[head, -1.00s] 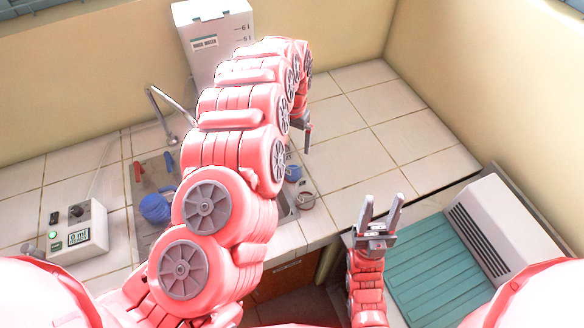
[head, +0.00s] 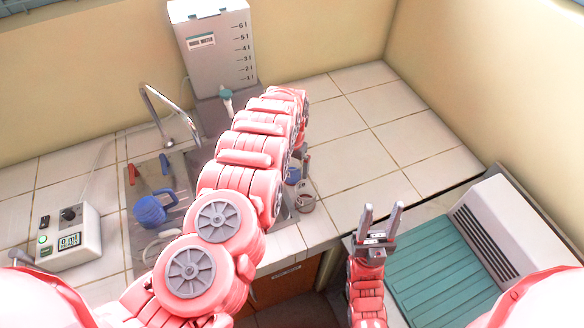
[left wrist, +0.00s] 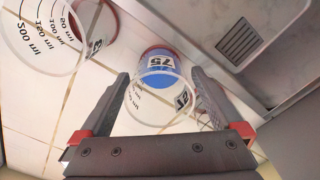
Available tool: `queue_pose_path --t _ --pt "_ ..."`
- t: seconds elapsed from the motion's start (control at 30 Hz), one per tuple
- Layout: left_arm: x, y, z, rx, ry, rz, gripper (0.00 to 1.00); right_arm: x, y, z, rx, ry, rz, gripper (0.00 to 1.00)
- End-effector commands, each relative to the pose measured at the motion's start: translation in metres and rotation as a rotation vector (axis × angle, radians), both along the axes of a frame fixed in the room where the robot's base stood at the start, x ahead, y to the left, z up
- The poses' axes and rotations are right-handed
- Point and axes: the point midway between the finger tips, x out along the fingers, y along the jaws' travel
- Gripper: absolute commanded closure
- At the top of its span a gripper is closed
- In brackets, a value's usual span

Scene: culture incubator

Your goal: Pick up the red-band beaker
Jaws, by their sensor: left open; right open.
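Clear beakers show in the left wrist view. One with a blue band and the number 75 (left wrist: 160,72) lies ahead between the fingertips. Another with volume marks (left wrist: 40,35) is at upper left, with red near its base (left wrist: 95,18). A third edge with reddish lines shows beside the right finger, partly hidden. In the head view a blue beaker (head: 292,176) and a small reddish-banded beaker (head: 306,203) stand by the sink's right edge. My left gripper (left wrist: 160,76) is open and empty, mostly hidden by its arm in the head view. My right gripper (head: 382,211) is open and empty.
The sink (head: 140,190) holds a blue jug (head: 152,208), with a faucet (head: 160,105) behind. A water tank (head: 213,45) stands at the back. A control box (head: 68,238) is left; a grey-white unit (head: 515,228) with a teal ribbed surface (head: 430,270) is right. Back-right tiles are clear.

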Motion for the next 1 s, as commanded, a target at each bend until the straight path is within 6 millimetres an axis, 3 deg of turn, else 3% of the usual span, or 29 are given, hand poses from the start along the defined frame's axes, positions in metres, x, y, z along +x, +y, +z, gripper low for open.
queue_pose_path --t 0.3,0.57,1.0 --pt "-0.001 0.0 -0.021 0.0 0.002 -0.001 0.0 0.0 0.0 0.008 0.0 0.0 0.0 0.5" --pt "-0.001 -0.001 -0.023 -0.001 0.002 -0.001 0.0 0.0 0.0 0.008 0.0 0.0 0.0 0.5" --pt "0.0 -0.001 -0.022 -0.001 0.0 0.0 0.79 0.0 0.0 0.008 0.0 0.0 0.0 0.5"
